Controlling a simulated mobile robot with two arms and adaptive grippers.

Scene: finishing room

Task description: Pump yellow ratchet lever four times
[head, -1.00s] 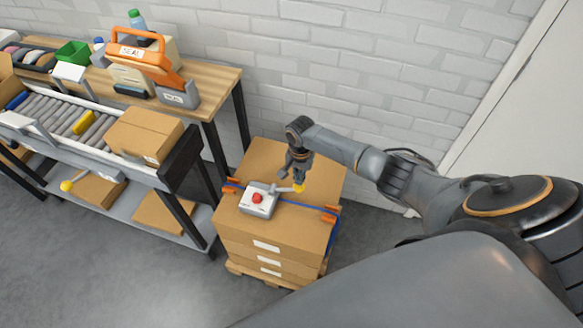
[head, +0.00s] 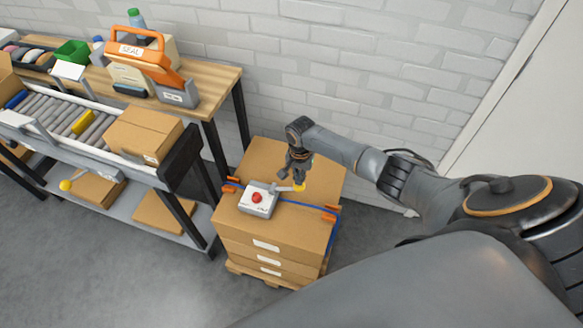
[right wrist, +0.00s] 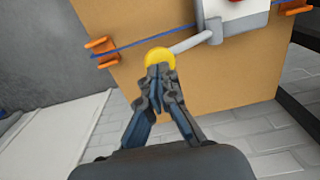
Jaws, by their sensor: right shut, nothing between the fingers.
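The ratchet lever is a grey rod with a round yellow knob (head: 299,187). It sticks out to the right from a white ratchet box (head: 258,201) with a red button, on top of the stacked cartons. In the right wrist view the yellow knob (right wrist: 160,57) is just past my fingertips, and the rod (right wrist: 190,43) runs to the box at the top right. My right gripper (head: 295,177) is shut and empty, with its tips (right wrist: 160,72) at the knob, overlapping its near edge; I cannot tell whether they touch. My left gripper is out of view.
The carton stack (head: 262,232) stands on a pallet, with a blue strap (head: 290,202) and orange corner guards (head: 330,214). A roller conveyor (head: 70,120) with a box (head: 144,135) and a workbench with an orange sealer (head: 140,52) are at the left. A brick wall stands behind.

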